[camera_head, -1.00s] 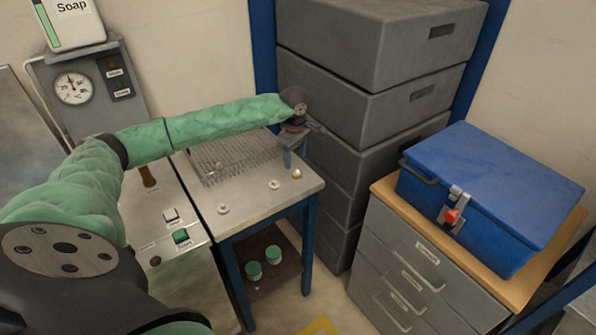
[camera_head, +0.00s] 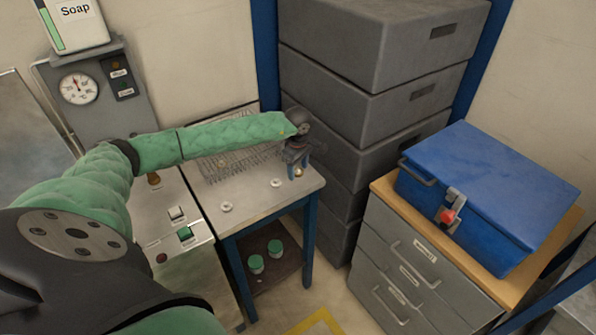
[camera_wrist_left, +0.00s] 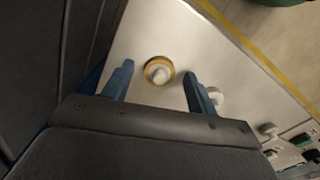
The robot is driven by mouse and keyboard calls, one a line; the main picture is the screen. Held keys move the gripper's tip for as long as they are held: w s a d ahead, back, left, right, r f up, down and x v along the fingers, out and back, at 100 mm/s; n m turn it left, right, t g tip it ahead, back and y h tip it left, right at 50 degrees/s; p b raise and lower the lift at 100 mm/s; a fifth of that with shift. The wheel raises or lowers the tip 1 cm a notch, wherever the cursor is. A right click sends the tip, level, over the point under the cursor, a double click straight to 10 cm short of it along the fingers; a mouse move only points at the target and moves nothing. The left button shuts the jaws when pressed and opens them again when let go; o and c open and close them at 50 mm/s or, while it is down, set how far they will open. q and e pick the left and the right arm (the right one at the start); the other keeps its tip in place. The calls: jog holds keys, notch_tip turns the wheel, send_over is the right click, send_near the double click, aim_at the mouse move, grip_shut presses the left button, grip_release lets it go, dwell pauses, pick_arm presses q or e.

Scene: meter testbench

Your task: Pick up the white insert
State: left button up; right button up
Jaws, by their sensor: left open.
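Small white round pieces lie on the small metal-topped table (camera_head: 255,208). One white piece (camera_wrist_left: 160,73) sits in a brass-coloured ring and shows between my left fingers in the left wrist view. Two plain white pieces lie nearby, one on the left (camera_head: 227,207) and one in the middle (camera_head: 276,183). I cannot tell for certain which is the named insert. My left gripper (camera_head: 296,166) points down over the table's right end, beside the brass-ringed piece (camera_head: 299,173). It is open and empty, its blue fingers (camera_wrist_left: 157,83) apart. My right gripper is out of view.
A wire rack (camera_head: 225,163) stands at the table's back. Stacked grey boxes (camera_head: 345,140) rise close by on the right. A bench with switches (camera_head: 180,225) adjoins on the left. Green-topped jars (camera_head: 256,264) stand on the lower shelf.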

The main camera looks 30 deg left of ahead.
pick_arm(q)
jog(key=c, duration=1.1)
jog(key=shift+r, duration=0.1)
